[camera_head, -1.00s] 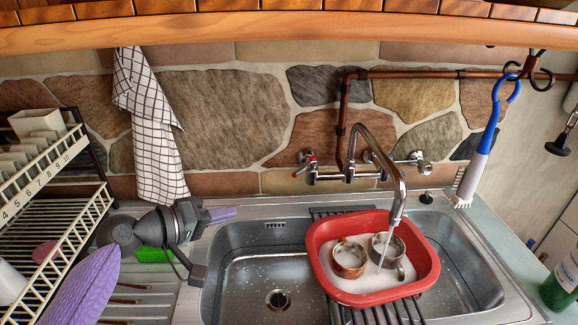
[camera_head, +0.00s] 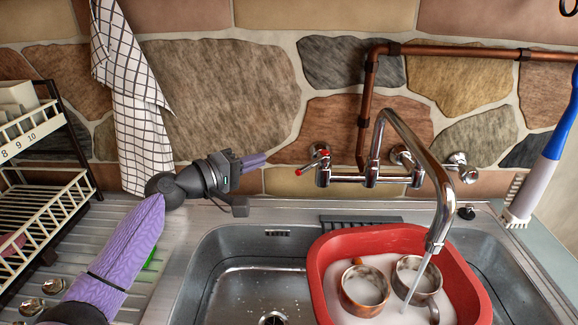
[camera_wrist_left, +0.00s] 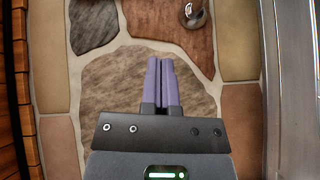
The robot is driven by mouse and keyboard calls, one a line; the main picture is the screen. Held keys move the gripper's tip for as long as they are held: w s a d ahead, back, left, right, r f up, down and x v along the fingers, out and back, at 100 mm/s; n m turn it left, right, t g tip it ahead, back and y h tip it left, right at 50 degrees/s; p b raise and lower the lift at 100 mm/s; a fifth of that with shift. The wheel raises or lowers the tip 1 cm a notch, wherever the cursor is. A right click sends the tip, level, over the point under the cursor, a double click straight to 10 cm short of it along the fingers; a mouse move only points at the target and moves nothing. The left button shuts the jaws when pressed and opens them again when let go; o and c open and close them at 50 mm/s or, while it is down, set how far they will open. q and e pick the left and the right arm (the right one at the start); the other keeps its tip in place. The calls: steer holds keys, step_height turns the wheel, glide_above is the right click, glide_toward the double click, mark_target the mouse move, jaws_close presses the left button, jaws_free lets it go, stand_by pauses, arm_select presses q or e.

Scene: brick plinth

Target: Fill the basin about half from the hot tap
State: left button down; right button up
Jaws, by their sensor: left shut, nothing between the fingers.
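The red basin (camera_head: 366,242) sits over the steel sink, with two copper-coloured mugs (camera_head: 364,287) standing in whitish, sudsy water. A stream runs from the curved spout (camera_head: 441,212) into the basin. The hot tap (camera_head: 321,160), with a red-marked lever, is at the left of the wall mixer. My left gripper (camera_head: 264,159) is shut and empty, left of the hot tap and apart from it. In the left wrist view its purple fingers (camera_wrist_left: 161,80) are together in front of the stone wall. My right gripper is not in view.
A checked towel (camera_head: 137,110) hangs on the wall behind my left arm. A dish rack (camera_head: 45,190) stands at the left. The left part of the sink (camera_head: 240,285) is empty.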

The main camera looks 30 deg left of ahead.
mark_target(313, 165)
arm_select(q)
steer(key=w+d+f+p, duration=0.1)
steer(key=w+d, duration=0.2)
steer(key=d, duration=0.2)
steer(key=shift+d+p, duration=0.3)
